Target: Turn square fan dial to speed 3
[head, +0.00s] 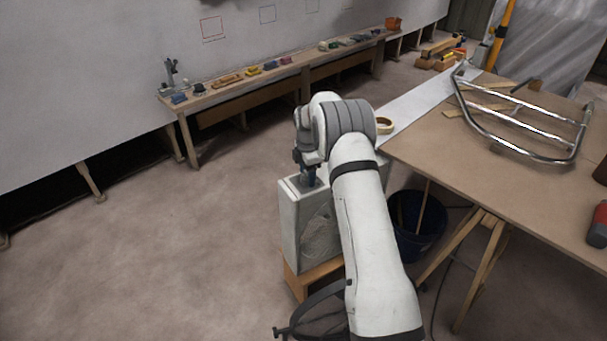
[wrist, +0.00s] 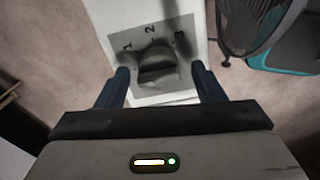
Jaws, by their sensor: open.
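The square fan (head: 292,240) is a white box standing upright on a small wooden stool in the head view, partly behind my arm. Its top holds a grey panel marked 1, 2 and 3, with a dark grey dial (wrist: 157,67) in the middle of the wrist view. I cannot tell for sure which number the dial points to. My gripper (wrist: 163,78) is open, with one blue finger to the left of the dial and the other to its right; gaps show on both sides. In the head view my gripper (head: 309,178) is over the fan's top, pointing down.
A workbench (head: 440,160) with a metal tube frame (head: 515,135) and a tape roll (head: 384,125) stands right of the fan. A dark bucket (head: 418,225) is beneath its edge. A low bench (head: 270,80) with small items runs along the wall. Floor on the left is clear.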

